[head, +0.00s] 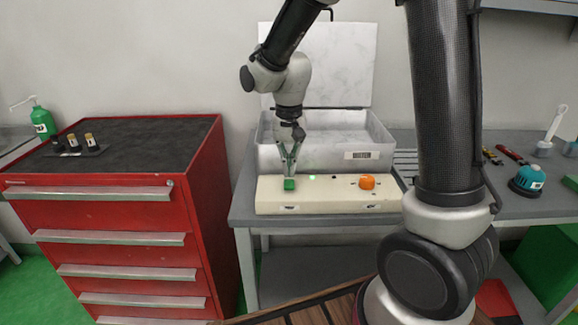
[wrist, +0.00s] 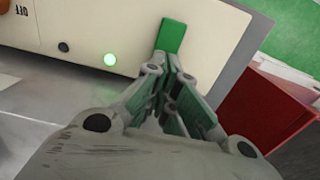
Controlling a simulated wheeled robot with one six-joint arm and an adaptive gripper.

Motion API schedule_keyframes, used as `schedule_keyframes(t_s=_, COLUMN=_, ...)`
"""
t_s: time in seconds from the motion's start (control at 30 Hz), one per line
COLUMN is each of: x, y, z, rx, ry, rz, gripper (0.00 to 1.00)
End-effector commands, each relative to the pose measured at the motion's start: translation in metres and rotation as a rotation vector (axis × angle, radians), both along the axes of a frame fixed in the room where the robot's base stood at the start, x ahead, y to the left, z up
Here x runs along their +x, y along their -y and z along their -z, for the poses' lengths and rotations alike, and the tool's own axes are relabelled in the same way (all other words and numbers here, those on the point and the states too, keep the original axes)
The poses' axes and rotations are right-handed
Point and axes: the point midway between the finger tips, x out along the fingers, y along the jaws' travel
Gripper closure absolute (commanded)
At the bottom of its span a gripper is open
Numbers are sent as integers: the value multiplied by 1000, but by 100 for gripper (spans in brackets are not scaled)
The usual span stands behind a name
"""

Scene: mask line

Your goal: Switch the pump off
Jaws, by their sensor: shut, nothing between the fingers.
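A cream control box (head: 330,198) sits on the bench in front of an open grey bin. On its top are a green block-shaped control (head: 289,184) at the left, a lit green lamp (head: 312,178), a small black spot (head: 334,177) and an orange knob (head: 367,182) at the right. My gripper (head: 289,174) is shut and empty, pointing down at the green control. In the wrist view the green control (wrist: 171,37) stands just beyond my fingertips (wrist: 172,68); I cannot tell if they touch. The lamp (wrist: 110,59) glows, and an "OFF" label (wrist: 17,12) shows by the orange knob.
A red drawer cabinet (head: 120,215) stands left of the bench, with a green bottle and small vials on top. The grey bin (head: 335,150) with its raised lid is close behind the box. Tools and a teal canister (head: 527,180) lie at the right.

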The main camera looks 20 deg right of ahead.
Motion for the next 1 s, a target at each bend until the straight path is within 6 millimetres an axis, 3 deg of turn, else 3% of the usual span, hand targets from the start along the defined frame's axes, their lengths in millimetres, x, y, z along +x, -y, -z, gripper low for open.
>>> schedule_keyframes(t_s=0.17, x=2, y=2, z=-7, rx=0, ry=2, rz=1, gripper=100)
schedule_keyframes(t_s=0.27, x=6, y=5, z=-21, rx=2, ry=5, rz=1, gripper=100)
schedule_keyframes(t_s=0.7, x=19, y=13, z=-115, rx=1, ry=3, rz=0, gripper=100)
schedule_keyframes(t_s=1.0, x=22, y=15, z=-138, rx=0, ry=-1, rz=0, gripper=100)
